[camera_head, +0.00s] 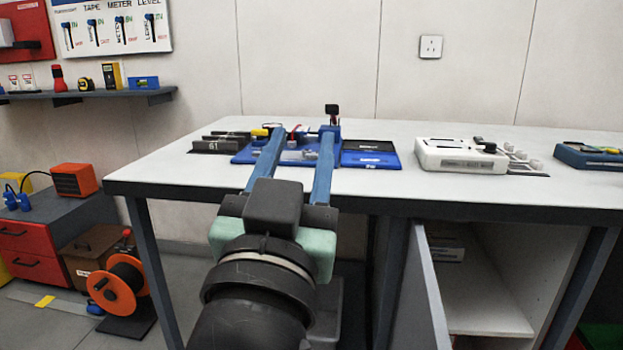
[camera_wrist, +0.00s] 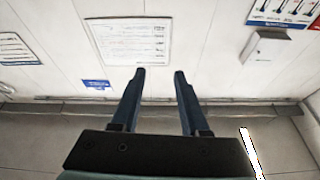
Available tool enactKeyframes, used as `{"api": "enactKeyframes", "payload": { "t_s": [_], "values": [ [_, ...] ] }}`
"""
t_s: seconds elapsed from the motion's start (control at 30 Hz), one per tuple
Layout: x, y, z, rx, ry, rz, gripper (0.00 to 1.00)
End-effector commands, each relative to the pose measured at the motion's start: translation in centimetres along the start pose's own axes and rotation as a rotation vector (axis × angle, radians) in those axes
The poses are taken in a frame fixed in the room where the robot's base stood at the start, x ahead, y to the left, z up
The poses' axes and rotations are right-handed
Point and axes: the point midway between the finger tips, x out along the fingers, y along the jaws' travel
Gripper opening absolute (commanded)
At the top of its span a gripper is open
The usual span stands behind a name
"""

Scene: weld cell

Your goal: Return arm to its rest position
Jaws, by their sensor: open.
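My gripper (camera_head: 303,142) reaches forward from the bottom of the head view, its two blue fingers apart with nothing between them. In the head view the fingertips overlap the blue fixture on the white-topped table (camera_head: 480,195); I cannot tell the gap between them. In the wrist view my gripper (camera_wrist: 159,75) is also open and empty, and faces a wall with posted sheets (camera_wrist: 130,41). No table surface shows between the fingers there.
On the table are a blue fixture (camera_head: 297,157), a black-and-blue tray (camera_head: 370,158), a white device (camera_head: 455,157) and a blue box (camera_head: 590,156). A cabinet door (camera_head: 426,290) stands open below. An orange cable reel (camera_head: 116,287) and drawers (camera_head: 35,245) stand left.

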Motion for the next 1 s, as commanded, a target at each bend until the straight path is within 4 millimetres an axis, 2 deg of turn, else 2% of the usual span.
{"api": "enactKeyframes", "payload": {
  "t_s": [0.03, 0.13, 0.2, 0.23, 0.3, 1.0],
  "values": [
    [-0.4, 0.4, -4.5, 0.004, 0.11, -0.037, 0.45],
    [-2.4, 1.0, -11.9, -0.001, 0.324, -0.104, 0.45],
    [-4.7, 1.6, -16.7, -0.008, 0.474, -0.134, 0.45],
    [-4.1, 1.2, -18.4, -0.008, 0.478, -0.141, 0.45],
    [-2.8, 0.9, -20.5, -0.008, 0.462, -0.14, 0.45],
    [4.6, -1.0, -40.1, -0.005, 0.453, -0.143, 0.45]
  ]
}}
